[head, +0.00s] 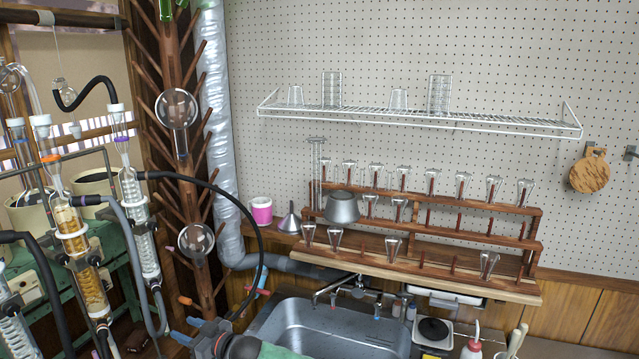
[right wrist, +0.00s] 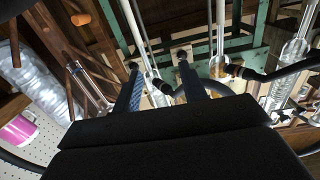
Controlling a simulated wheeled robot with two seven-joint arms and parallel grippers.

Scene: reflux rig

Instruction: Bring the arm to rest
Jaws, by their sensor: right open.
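My right gripper (head: 190,330) is low in the head view, left of the sink, with its dark wrist behind it. Its two fingers stand apart, and nothing shows between them. In the right wrist view, the right gripper (right wrist: 158,68) points toward the green frame (right wrist: 240,58) and the glassware. I cannot tell whether a fingertip touches the frame. My left gripper is in neither view.
Glass condenser columns (head: 75,240) with black hoses stand close on the left. A wooden drying rack (head: 185,200) holds round flasks. The metal sink (head: 330,325) is right of the gripper, below a wooden peg rack (head: 440,265) and a wire shelf (head: 420,118).

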